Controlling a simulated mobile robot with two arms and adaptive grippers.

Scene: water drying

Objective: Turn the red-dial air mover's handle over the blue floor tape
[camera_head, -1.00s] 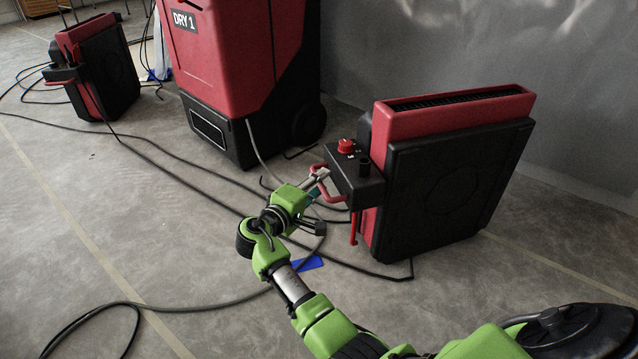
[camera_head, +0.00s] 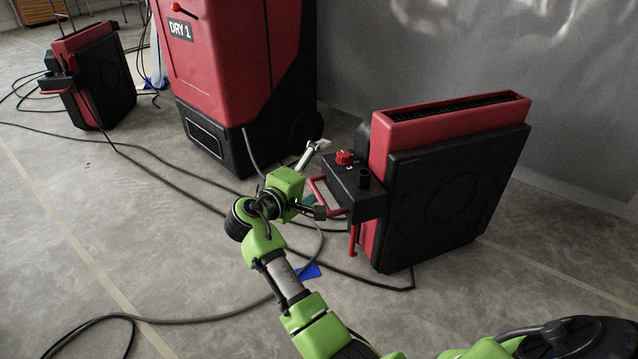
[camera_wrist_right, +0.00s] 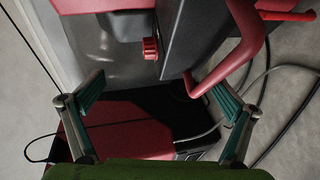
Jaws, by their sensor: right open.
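The red-dial air mover (camera_head: 450,190) stands upright at right, a red and black box. Its red dial (camera_head: 344,157) sits on a black control box and also shows in the wrist view (camera_wrist_right: 150,48). Its red handle (camera_head: 322,192) juts left from that box; in the wrist view the handle (camera_wrist_right: 248,45) bends beside the right-hand finger. My right gripper (camera_head: 316,180) is open at the handle, fingers spread wide; I cannot tell whether it touches. Blue floor tape (camera_head: 308,271) lies on the concrete, partly hidden by my right arm. My left gripper is not in view.
A large red and black "DRY 1" machine (camera_head: 225,70) stands behind my right gripper. Another air mover (camera_head: 105,85) stands far left. Dark cables (camera_head: 170,165) cross the floor. A grey wall covering (camera_head: 570,100) hangs behind.

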